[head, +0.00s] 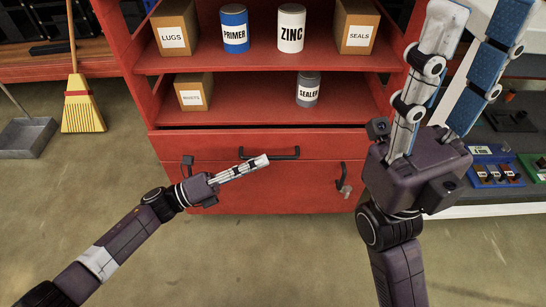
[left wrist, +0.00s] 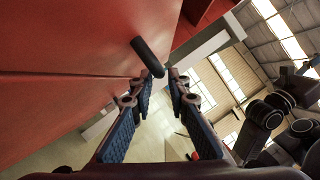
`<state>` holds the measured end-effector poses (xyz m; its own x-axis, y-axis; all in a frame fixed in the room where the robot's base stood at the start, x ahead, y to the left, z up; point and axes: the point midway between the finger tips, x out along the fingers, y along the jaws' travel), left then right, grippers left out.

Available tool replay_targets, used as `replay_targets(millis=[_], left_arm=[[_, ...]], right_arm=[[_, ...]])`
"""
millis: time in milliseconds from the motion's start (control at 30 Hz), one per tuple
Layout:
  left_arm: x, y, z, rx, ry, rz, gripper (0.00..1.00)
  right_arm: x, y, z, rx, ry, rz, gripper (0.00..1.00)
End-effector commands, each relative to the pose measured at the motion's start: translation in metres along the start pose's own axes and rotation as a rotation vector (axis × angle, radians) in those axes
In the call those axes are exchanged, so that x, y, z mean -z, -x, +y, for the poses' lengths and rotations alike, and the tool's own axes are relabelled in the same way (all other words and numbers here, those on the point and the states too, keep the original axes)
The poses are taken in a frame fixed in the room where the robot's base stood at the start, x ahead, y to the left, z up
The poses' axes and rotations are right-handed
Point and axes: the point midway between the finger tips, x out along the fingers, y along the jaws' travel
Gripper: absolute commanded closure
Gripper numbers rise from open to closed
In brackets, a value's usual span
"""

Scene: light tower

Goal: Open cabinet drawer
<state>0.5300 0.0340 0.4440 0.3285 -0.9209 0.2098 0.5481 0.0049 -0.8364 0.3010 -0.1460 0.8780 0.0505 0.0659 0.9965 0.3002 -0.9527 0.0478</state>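The red cabinet (head: 285,62) stands ahead with open shelves above and a drawer front (head: 215,145) below them. The drawer looks closed. A black bar handle (head: 282,154) is on the drawer front; a dark handle bar also shows in the left wrist view (left wrist: 148,56). My left gripper (head: 264,160) reaches in from the left, fingertips at the handle. In the left wrist view its fingers (left wrist: 161,78) are apart, with the handle's end near the tips; I cannot tell whether they touch. My right gripper (head: 473,22) is raised at the right, fingers apart and empty, pointing up.
A second black handle (head: 343,176) with a small metal piece hanging by it is lower right on the cabinet. Cans and boxes stand on the shelves. A yellow broom (head: 82,105) and grey dustpan (head: 25,137) are at left. The floor in front is clear.

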Motion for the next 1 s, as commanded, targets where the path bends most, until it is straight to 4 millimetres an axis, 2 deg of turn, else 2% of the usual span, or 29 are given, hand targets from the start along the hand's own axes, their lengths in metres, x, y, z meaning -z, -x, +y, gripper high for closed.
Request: replay_targets(millis=[100,300,567,733,1000], left_arm=[[0.001,-0.019,0.001,0.002,-0.001,0.001,0.84],[0.000,-0.036,0.000,0.001,-0.001,0.000,0.84],[0.000,-0.038,0.000,-0.001,0.000,0.000,0.84],[0.000,-0.038,0.000,0.000,0.000,0.000,1.00],[0.000,-0.038,0.000,-0.001,0.000,-0.001,1.00]], right_arm=[[0.001,0.000,-0.001,0.005,0.002,0.015,0.60],[0.001,-0.003,-0.001,0.010,0.003,0.024,0.60],[0.002,-0.004,-0.001,0.011,0.003,0.026,0.60],[0.002,-0.004,-0.001,0.011,0.003,0.026,0.60],[0.002,-0.004,-0.001,0.011,0.003,0.026,0.60]])
